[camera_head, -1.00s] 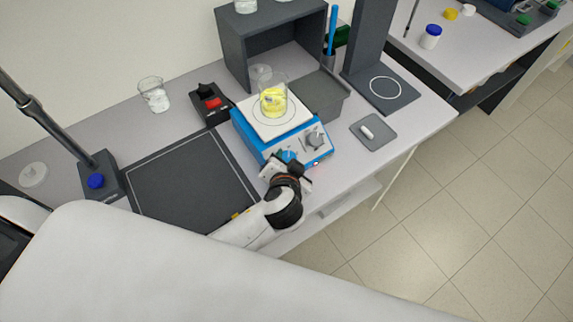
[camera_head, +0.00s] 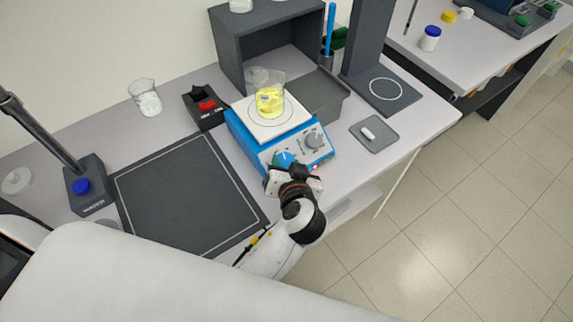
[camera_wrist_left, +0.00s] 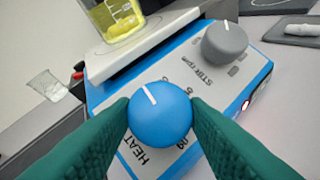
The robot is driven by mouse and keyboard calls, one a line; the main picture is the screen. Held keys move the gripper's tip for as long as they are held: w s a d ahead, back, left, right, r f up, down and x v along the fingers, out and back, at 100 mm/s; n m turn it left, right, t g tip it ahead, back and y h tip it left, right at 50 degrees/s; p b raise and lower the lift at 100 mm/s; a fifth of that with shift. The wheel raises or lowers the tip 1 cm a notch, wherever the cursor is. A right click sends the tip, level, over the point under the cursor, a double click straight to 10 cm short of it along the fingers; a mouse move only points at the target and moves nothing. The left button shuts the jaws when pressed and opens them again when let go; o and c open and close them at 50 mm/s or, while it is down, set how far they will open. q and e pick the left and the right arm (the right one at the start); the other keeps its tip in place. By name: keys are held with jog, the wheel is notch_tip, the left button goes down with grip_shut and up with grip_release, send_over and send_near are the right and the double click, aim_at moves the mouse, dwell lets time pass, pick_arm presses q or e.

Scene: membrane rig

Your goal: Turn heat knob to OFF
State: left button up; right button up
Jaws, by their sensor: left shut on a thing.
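The blue heat knob (camera_wrist_left: 160,114) is on the front panel of the blue hotplate (camera_head: 252,150), beside the word HEAT. Its white pointer line tilts up and slightly left in the left wrist view. My left gripper (camera_wrist_left: 160,118) is shut on the heat knob, one green finger on each side. In the head view the left gripper (camera_head: 285,165) is at the panel and mostly covers the knob. The grey stir knob (camera_head: 313,141) is to the right of it; it also shows in the left wrist view (camera_wrist_left: 225,44). My right gripper is not in view.
A beaker of yellow liquid (camera_head: 270,98) stands on the white hotplate top. A black box with a red switch (camera_head: 205,106) is left of the hotplate. A small grey mat with a white stir bar (camera_head: 367,132) lies to the right. A dark framed mat (camera_head: 185,195) lies at left.

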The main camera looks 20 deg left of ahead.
pick_arm(q)
jog(key=shift+r, duration=0.1)
jog(key=o, duration=1)
jog(key=p+v, duration=0.4)
jog(key=v, duration=0.8)
